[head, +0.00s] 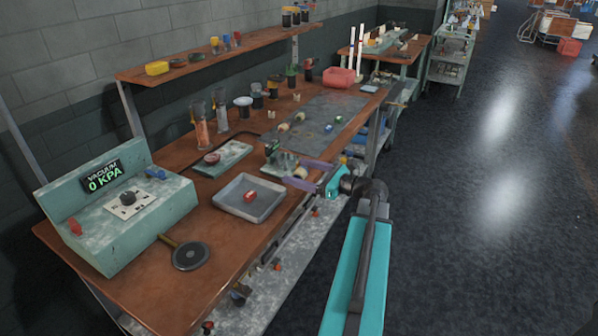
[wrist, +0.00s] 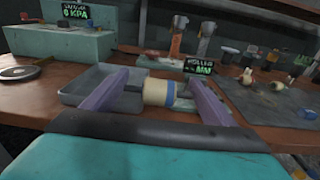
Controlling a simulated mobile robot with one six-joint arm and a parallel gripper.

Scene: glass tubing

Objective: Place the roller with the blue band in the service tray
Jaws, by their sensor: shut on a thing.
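My gripper (head: 307,175) is shut on a cream roller with a blue band (wrist: 158,93). The roller lies crosswise between the two purple fingers in the wrist view, and the blue band (wrist: 170,93) is toward its right end. In the head view the roller is largely hidden by the fingers. The grey service tray (head: 236,207) is on the bench to the left of my gripper and holds a small red piece (head: 250,196). In the wrist view the tray (wrist: 72,98) shows behind and beside the left finger.
A vacuum control box (head: 150,205) stands left of the tray, with a round dark disc (head: 190,256) in front. A small green fixture (head: 277,158) stands just behind my gripper. A dark mat (head: 325,112) carries more small rollers. Glass cylinders (head: 200,130) stand behind.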

